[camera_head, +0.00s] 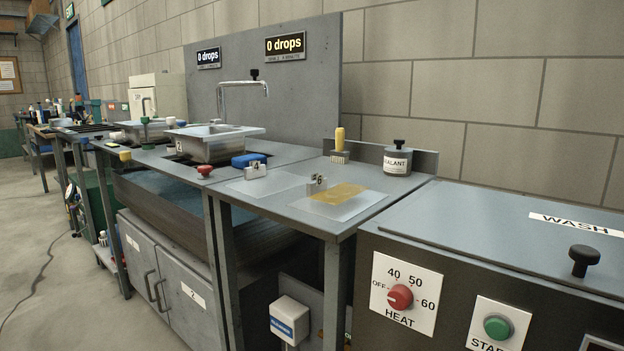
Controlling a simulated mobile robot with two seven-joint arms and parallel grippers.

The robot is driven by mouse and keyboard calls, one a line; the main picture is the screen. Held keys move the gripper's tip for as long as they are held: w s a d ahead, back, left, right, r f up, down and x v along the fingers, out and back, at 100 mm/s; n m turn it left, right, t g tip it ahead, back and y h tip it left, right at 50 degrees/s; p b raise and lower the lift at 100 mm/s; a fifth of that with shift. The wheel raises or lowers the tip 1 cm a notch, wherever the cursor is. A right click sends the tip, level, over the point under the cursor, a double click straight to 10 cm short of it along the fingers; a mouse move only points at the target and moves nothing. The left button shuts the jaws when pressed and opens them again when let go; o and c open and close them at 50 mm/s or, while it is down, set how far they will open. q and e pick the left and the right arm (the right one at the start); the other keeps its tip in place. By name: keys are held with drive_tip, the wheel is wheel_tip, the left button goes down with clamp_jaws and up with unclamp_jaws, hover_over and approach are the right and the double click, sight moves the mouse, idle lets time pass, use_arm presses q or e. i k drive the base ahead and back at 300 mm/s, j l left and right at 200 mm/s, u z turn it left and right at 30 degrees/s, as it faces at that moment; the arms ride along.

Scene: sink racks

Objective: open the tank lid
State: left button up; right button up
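The wash tank (455,290) stands at the lower right, cut off by the right and bottom picture edges. Its flat blue-grey lid (490,225) lies closed on top. A white label (575,224) reading WASH is on the lid. A black knob handle (584,260) stands up from the lid near its front right. The front panel carries a red HEAT dial (399,297), pointing near OFF, and a green START button (498,327). Neither of my grippers is in view.
Left of the tank, a table (300,213) holds a yellow sheet (338,193), small metal clamps, a yellow-handled brush (339,147) and a SEALANT jar (397,158). A sink unit (215,147) is further left. The lid top is clear apart from its knob.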

sight(578, 247)
drive_tip(key=z, duration=1.4)
